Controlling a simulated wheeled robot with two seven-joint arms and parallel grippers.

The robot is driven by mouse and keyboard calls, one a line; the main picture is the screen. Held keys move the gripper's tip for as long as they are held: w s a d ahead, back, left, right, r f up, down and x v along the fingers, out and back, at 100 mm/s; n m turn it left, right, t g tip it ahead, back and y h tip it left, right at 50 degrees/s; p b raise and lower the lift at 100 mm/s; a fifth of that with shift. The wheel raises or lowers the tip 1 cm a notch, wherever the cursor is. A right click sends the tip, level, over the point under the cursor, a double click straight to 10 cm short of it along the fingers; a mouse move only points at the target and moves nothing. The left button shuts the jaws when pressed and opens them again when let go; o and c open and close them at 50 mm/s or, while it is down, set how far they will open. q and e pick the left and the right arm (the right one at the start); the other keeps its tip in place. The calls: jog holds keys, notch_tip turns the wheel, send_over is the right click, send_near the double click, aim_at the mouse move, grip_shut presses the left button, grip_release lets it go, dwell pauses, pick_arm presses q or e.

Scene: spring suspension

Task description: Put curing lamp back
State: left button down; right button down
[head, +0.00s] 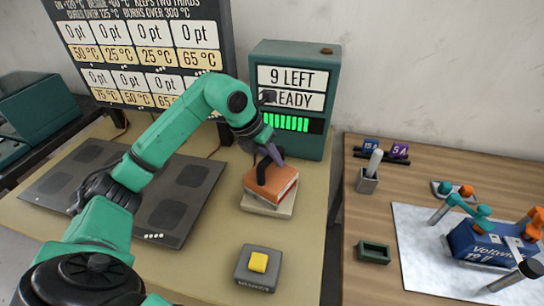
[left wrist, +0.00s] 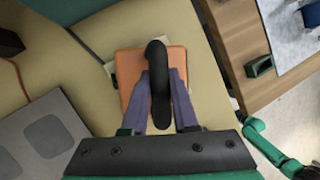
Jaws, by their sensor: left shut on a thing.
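An orange block with a black curved handle (head: 284,186), which I take to be the curing lamp, is at a pale flat base (head: 266,209) on the tan table. It also shows in the left wrist view (left wrist: 127,64). My left gripper (head: 268,160) comes from above and is shut on the black handle. In the left wrist view, the two purple fingers of the gripper (left wrist: 161,82) stand on either side of the handle. Whether the block touches the base or hangs just above it, I cannot tell. My right gripper is not in view.
A green box with a "9 LEFT" display (head: 290,90) stands behind the lamp. A dark hot-plate panel (head: 120,190) lies left, and a yellow button box (head: 258,262) stands in front. A wooden table (head: 372,285) with parts is on the right.

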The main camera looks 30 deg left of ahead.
pick_arm(q)
jog(key=shift+f, duration=0.1)
jog(key=c, duration=0.7)
grip_release()
jog(key=shift+s, duration=0.1)
jog(key=shift+r, duration=0.25)
jog(key=b+v, duration=0.1)
jog(key=v, duration=1)
jog(key=shift+s+a+r, duration=0.1)
jog(key=shift+s+r, duration=0.05)
jog(key=shift+r, duration=0.25)
